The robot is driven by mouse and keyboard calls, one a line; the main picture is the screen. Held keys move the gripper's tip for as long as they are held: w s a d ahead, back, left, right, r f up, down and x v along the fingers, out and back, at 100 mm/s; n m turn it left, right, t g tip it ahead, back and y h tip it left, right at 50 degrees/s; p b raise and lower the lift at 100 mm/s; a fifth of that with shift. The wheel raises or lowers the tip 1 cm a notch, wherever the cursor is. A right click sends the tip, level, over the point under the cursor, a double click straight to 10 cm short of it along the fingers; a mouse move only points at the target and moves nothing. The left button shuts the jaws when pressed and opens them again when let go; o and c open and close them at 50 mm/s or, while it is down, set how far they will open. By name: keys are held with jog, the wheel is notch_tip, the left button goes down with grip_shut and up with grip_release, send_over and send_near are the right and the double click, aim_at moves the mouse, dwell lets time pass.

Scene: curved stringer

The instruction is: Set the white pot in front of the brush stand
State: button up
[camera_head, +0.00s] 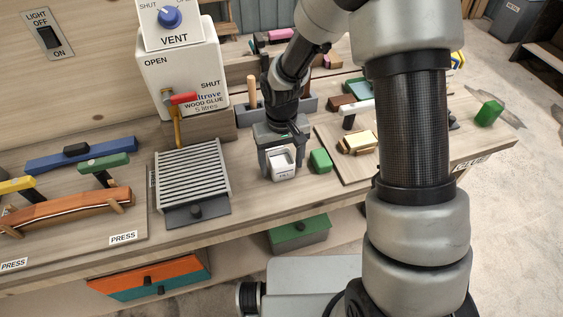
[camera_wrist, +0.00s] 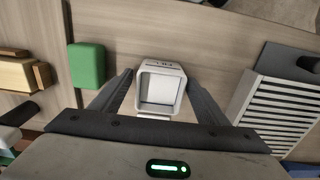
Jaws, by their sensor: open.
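The white pot (camera_head: 283,164), a small square cup with an open top and dark lettering, is on the bench's front part. It also shows in the wrist view (camera_wrist: 161,72). My gripper (camera_head: 282,172) is open above and around it, one finger on each side. In the wrist view gaps show between the pot and the fingers of my gripper (camera_wrist: 160,84). A grey trough (camera_head: 308,104) with an upright wooden handle (camera_head: 252,92) near its left end is behind my gripper, partly hidden by my arm. I cannot tell whether this is the brush stand.
A green block (camera_head: 320,160) stands close right of the pot. A slatted grey rack (camera_head: 193,172) is to the left. A board with a yellow-topped wooden block (camera_head: 360,142) is further right. A large white glue container (camera_head: 183,75) with a red-handled tap stands behind left.

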notch_tip(320, 180, up, 12)
jog(key=p, duration=0.1)
jog(key=s+d+r+m+t, duration=0.1)
jog(key=s+d+r, duration=0.25)
jog(key=r, duration=0.25)
jog(key=s+d+r+t, duration=0.2)
jog(key=d+r, duration=0.2)
jog(key=r, duration=0.2)
jog(key=s+d+r+m+t, duration=0.1)
jog(key=s+d+r, duration=0.1)
jog(key=s, duration=0.4)
jog(key=s+d+r+m+t, duration=0.1)
jog(key=s+d+r, duration=0.2)
jog(key=s+r, duration=0.1)
jog(key=shift+s+r+t, duration=0.3)
jog(key=shift+s, duration=0.55)
